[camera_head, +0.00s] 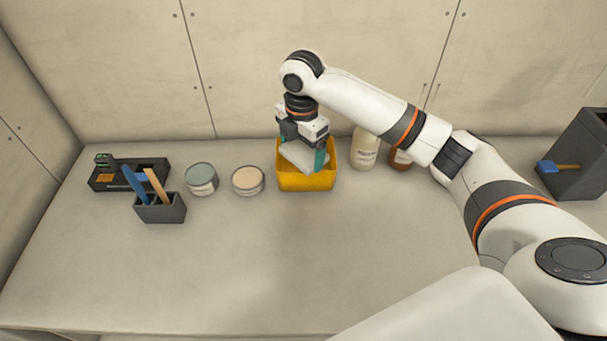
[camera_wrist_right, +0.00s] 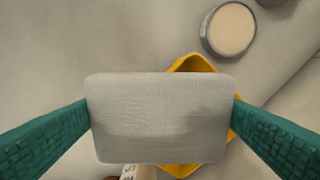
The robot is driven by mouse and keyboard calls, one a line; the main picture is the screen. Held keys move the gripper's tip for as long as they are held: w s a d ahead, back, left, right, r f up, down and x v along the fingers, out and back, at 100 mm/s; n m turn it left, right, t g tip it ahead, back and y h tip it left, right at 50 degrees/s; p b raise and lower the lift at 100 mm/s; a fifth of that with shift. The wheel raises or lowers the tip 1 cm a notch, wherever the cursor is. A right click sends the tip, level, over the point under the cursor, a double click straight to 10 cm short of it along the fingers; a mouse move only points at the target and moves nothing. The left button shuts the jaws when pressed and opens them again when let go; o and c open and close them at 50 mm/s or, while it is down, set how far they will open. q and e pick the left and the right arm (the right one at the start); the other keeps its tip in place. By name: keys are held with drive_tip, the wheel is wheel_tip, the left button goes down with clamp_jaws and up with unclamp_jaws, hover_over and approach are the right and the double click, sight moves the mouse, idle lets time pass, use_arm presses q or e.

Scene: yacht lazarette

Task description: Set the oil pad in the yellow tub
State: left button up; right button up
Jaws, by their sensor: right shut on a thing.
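The oil pad is a pale grey-white block (camera_head: 304,157). My right gripper (camera_head: 304,160) is shut on it, with a teal finger at each end of the pad. In the right wrist view the pad (camera_wrist_right: 160,118) fills the middle between the fingers and hides much of the tub. The yellow tub (camera_head: 306,182) stands toward the back of the bench. In the head view the pad is over the tub's opening; I cannot tell how far it is above the bottom. The tub's rim also shows in the right wrist view (camera_wrist_right: 192,64). My left gripper is out of view.
Two round tins (camera_head: 201,179) (camera_head: 248,181) stand left of the tub. A grey holder (camera_head: 160,211) with brushes and a black tray (camera_head: 105,180) are farther left. A cream bottle (camera_head: 364,150) and a brown bottle (camera_head: 400,160) stand right. A dark bin (camera_head: 580,160) is at far right. The front bench is clear.

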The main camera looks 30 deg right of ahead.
drive_tip(key=w+n, duration=0.1)
drive_tip(key=d+n, duration=0.1)
drive_tip(key=n, duration=0.1)
drive_tip(key=w+f+n, duration=0.1)
drive_tip(key=n, duration=0.1)
drive_tip(key=shift+w+d+b, duration=0.3)
drive_tip(key=shift+w+d, duration=0.05)
drive_tip(key=shift+d, duration=0.05)
drive_tip(key=f+n, duration=0.1)
drive_tip(key=f, duration=0.2)
drive_tip(key=w+d+f+n, duration=0.1)
drive_tip(key=f+n, duration=0.1)
drive_tip(key=f, duration=0.2)
drive_tip(key=f+n+p, duration=0.1)
drive_tip(key=f, duration=0.2)
drive_tip(key=shift+w+d+f+n, duration=0.15)
drive_tip(key=shift+w+d+n, duration=0.05)
drive_tip(key=shift+w+n, duration=0.1)
drive_tip(key=shift+f, duration=0.35)
drive_tip(key=shift+f, duration=0.2)
drive_tip(key=o, duration=0.6)
drive_tip(key=shift+r, duration=0.15)
